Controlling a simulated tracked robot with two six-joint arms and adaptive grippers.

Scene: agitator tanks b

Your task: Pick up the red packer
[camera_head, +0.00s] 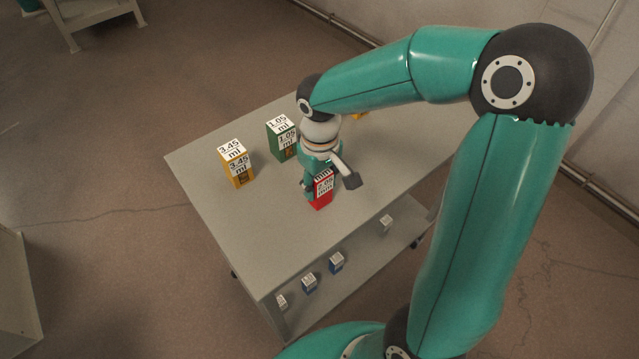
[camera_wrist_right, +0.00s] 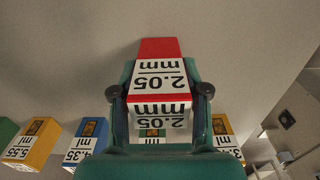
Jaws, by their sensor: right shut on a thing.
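The red packer (camera_head: 322,196) is a small red box with white labels reading 2.05 mm. It is at the table top, near the front edge, in the head view. My right gripper (camera_head: 311,186) comes down over it and is shut on it. In the right wrist view the red packer (camera_wrist_right: 160,48) sits between the two fingers of the right gripper (camera_wrist_right: 160,92), one finger on each side. I cannot tell whether its base touches the table. My left gripper is not in view.
On the grey table (camera_head: 262,225) stand a yellow 3.45 ml box (camera_head: 237,167) and a green 1.05 ml box (camera_head: 281,143), left of the gripper. A yellow box (camera_head: 360,115) is partly hidden behind my arm. Small blue boxes (camera_head: 337,262) stand on the lower shelf.

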